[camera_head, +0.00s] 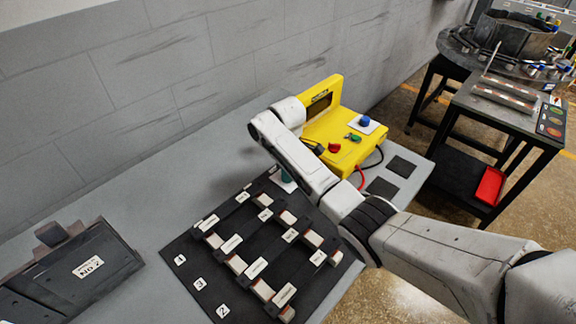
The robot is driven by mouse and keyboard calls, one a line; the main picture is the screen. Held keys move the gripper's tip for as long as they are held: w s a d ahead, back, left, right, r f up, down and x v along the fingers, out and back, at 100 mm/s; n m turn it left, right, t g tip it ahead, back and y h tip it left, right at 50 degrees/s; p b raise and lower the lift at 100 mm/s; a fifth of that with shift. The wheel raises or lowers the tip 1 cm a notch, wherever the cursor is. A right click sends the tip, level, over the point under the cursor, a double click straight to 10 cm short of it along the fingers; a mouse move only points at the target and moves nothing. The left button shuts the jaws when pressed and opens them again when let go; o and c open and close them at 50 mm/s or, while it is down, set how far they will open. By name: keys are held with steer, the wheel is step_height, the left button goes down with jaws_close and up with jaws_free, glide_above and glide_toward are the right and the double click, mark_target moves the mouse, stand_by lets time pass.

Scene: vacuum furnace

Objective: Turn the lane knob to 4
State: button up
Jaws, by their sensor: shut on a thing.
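The small teal knob-like piece (287,175) stands on a white plate (283,185) at the far edge of the black mat. My forearm partly covers it, and any pointer or number on its plate is too small or hidden to read. My gripper is hidden behind my own arm, so its hold does not show. A blue knob (365,120) sits on another white plate on the yellow box (349,155), beside a green knob (352,137) and a red knob (334,148). I cannot tell which one is the lane knob.
The black mat (188,283) carries several pale labelled blocks and number cards, 1, 2 and 3 among them. A dark case (92,268) lies at the left. A cart (516,124) with a red tray (489,186) stands right. Grey table (170,215) is bare near the wall.

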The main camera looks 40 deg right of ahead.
steer(key=m+p, duration=0.1)
steer(key=m, duration=0.2)
steer(key=shift+w+r+m, duration=0.1)
steer(key=shift+r+m, duration=0.05)
steer(key=shift+m, duration=0.15)
steer(key=shift+d+m+p, duration=0.1)
steer(key=shift+m+p, duration=0.25)
steer(key=shift+m, duration=1.55)
steer(key=o, duration=1.1)
steer(key=shift+c, duration=0.2)
step_height(320, 180, up, 11)
steer(key=b, duration=0.1)
steer(key=shift+a+f, duration=0.2)
steer(key=shift+a, duration=0.1)
